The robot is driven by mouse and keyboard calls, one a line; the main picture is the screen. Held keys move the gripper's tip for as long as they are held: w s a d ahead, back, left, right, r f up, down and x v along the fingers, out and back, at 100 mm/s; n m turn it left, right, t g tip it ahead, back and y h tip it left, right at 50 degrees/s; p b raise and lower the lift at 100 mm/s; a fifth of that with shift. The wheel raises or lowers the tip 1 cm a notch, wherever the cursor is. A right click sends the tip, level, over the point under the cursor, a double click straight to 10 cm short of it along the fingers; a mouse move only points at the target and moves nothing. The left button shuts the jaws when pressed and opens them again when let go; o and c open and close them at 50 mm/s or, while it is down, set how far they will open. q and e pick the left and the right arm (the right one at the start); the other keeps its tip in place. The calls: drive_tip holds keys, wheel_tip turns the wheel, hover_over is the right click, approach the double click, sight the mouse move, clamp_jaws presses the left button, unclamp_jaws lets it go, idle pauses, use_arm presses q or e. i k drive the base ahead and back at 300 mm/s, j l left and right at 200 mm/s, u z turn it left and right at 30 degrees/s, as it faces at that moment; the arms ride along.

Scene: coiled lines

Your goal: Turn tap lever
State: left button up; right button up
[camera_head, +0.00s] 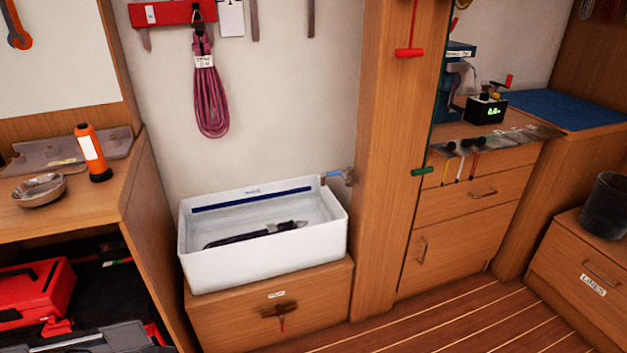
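A small grey metal tap (348,177) sits at the back right corner of a white basin, against the wooden post. A short blue lever (332,174) reaches left from the tap over the basin's rim. The white basin (235,266) stands on a low wooden cabinet. A dark elongated object (255,235) lies inside it; what it is, I cannot tell. Neither of my grippers shows in the head view.
A wooden post (386,200) rises right of the basin, with a red T-handle (409,52) and a green handle (423,171). A coiled pink line (208,95) hangs above. An orange flashlight (93,152) stands on the left counter. The plank floor (470,325) is clear.

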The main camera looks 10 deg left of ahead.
sight(350, 170)
drive_tip(key=i+j+z, duration=0.4)
drive_tip(key=i+j, duration=0.6)
drive_tip(key=i, duration=0.1)
